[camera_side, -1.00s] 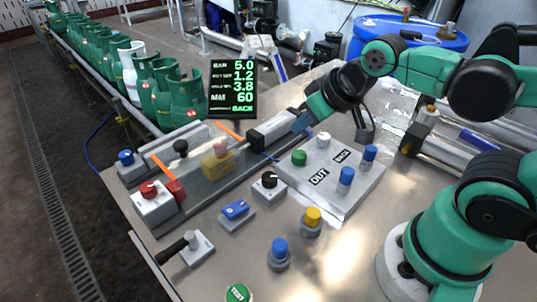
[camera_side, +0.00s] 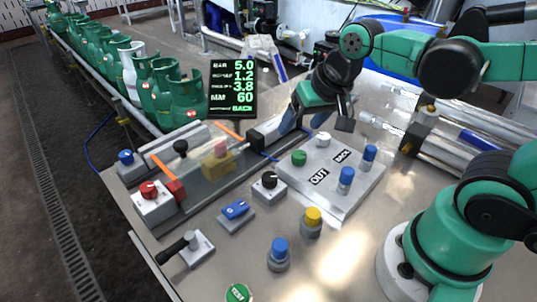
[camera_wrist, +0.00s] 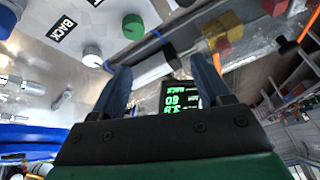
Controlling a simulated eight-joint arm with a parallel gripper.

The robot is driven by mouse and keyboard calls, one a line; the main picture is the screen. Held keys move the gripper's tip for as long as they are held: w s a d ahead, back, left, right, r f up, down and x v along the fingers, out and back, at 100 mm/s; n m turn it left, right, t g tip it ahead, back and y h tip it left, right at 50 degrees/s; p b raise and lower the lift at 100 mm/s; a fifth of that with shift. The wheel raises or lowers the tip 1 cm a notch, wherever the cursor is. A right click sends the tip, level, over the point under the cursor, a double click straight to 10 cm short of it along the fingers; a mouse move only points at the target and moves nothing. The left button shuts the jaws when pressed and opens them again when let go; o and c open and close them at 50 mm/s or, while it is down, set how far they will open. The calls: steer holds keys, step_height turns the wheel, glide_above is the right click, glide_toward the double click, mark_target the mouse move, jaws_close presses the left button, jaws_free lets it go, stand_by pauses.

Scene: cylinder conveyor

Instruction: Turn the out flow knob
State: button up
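In the side view a pale plate (camera_side: 330,200) carries the labels OUT (camera_side: 318,177) and BACK (camera_side: 341,155). A green knob (camera_side: 300,158) and a blue knob (camera_side: 346,179) stand around OUT; a white knob (camera_side: 323,139) and another blue knob (camera_side: 369,153) stand around BACK. My gripper (camera_side: 313,115) is above and behind the plate's far edge, apart from the knobs. In the wrist view my gripper (camera_wrist: 162,82) has two blue fingers spread with nothing between them. The green knob (camera_wrist: 133,27) and white knob (camera_wrist: 92,56) show beyond its left finger.
A display (camera_side: 233,88) stands behind the bench. A black dial (camera_side: 270,181), blue switch (camera_side: 235,210), yellow knob (camera_side: 312,217), blue knob (camera_side: 279,250) and lever (camera_side: 185,248) sit left and in front of the plate. Green gas cylinders (camera_side: 186,99) line the conveyor at left.

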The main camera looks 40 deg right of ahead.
mark_target(299, 154)
steer(key=m+g, duration=0.1)
steer(key=m, duration=0.1)
steer(key=w+d+f+m+g, duration=0.1)
steer(key=m, duration=0.2)
steer(key=f+m+g, duration=0.1)
steer(key=m, duration=0.1)
steer(key=shift+w+d+f+m+g, duration=0.15)
steer(key=shift+w+d+m+g, duration=0.15)
steer(key=shift+w+d, duration=0.1)
steer(key=m, duration=0.1)
steer(key=f+m+g, duration=0.1)
steer(key=m, duration=0.1)
steer(key=shift+w+d+f+g, duration=0.15)
steer(key=shift+d+f+g, duration=0.1)
steer(key=shift+d+g, duration=0.1)
steer(key=shift+m, duration=0.3)
steer(key=shift+f, duration=2.8)
steer(key=shift+c, duration=0.2)
jaws_close()
